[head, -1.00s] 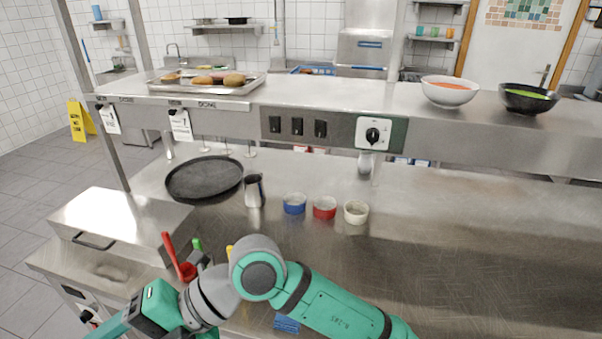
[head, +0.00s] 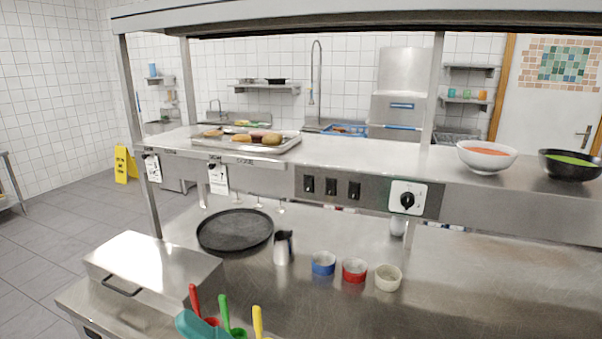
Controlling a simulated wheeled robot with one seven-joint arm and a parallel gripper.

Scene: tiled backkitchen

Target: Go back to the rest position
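My gripper and arm are not clearly in view in the head view; no fingers show. At the bottom edge, several coloured handles stand up, a red one (head: 194,298), a green one (head: 224,313) and a yellow one (head: 257,322). A teal shape (head: 190,324) is in front of the red and green handles; I cannot tell for sure what it is.
The steel counter (head: 460,285) holds a black round tray (head: 235,230), a metal jug (head: 283,248), and blue (head: 323,263), red (head: 354,270) and cream (head: 388,277) bowls. The raised shelf (head: 370,157) carries a food tray (head: 286,145), a white bowl (head: 487,158) and a black bowl (head: 570,166).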

